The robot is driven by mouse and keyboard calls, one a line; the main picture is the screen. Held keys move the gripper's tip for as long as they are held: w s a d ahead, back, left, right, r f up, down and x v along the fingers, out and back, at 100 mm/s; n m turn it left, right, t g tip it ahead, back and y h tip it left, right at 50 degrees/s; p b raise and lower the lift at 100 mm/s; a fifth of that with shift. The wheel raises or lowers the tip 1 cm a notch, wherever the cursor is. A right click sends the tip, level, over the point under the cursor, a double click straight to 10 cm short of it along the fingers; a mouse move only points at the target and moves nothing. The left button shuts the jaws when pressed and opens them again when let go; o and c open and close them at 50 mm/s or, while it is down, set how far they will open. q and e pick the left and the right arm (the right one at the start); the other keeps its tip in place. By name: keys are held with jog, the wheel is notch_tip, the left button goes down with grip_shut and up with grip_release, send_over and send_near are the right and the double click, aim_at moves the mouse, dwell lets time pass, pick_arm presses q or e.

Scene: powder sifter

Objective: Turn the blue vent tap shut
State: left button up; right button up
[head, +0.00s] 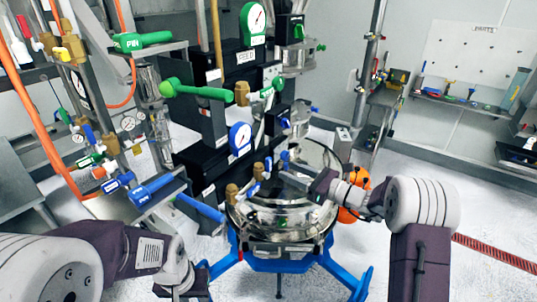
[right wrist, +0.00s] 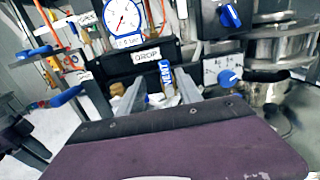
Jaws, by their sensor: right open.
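The blue vent tap (right wrist: 166,76) shows in the right wrist view as a small upright blue handle beside a white VENT label. In the head view it appears as a small blue handle (head: 268,167) by a brass fitting, above the steel vessel. My right gripper (right wrist: 160,92) is open, with one finger to each side of the tap in the picture. I cannot tell how deep the tap lies between the fingers, and no contact shows. In the head view my right gripper (head: 286,168) reaches in from the right over the vessel. My left gripper (head: 183,288) is low at the left, its fingers unclear.
A round steel vessel (head: 280,215) stands on a blue frame (head: 275,264). A blue-rimmed gauge (head: 240,138) and a DROP label (right wrist: 146,55) sit above the tap. Green and blue levers crowd the left. A blue knob (right wrist: 229,77) is to the right.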

aim_at(271, 162)
jog(key=p+x, duration=0.1)
jog(key=x, duration=0.1)
jog(key=p+x, duration=0.1)
jog(key=x, duration=0.2)
jog(key=w+p+x, duration=0.1)
jog(key=p+x, duration=0.1)
jog(key=x, duration=0.1)
jog(key=shift+w+d+f, duration=0.15)
jog(key=shift+d+f, duration=0.05)
jog(key=shift+f, duration=0.05)
jog(key=shift+a, duration=0.5)
jog(key=shift+w+f, duration=0.1)
jog(key=c, duration=0.8)
pick_arm(q)
jog(key=r, duration=0.2)
jog(key=w+r, duration=0.1)
jog(key=r, duration=0.1)
jog(key=shift+r, duration=0.2)
pick_arm(e)
grip_shut()
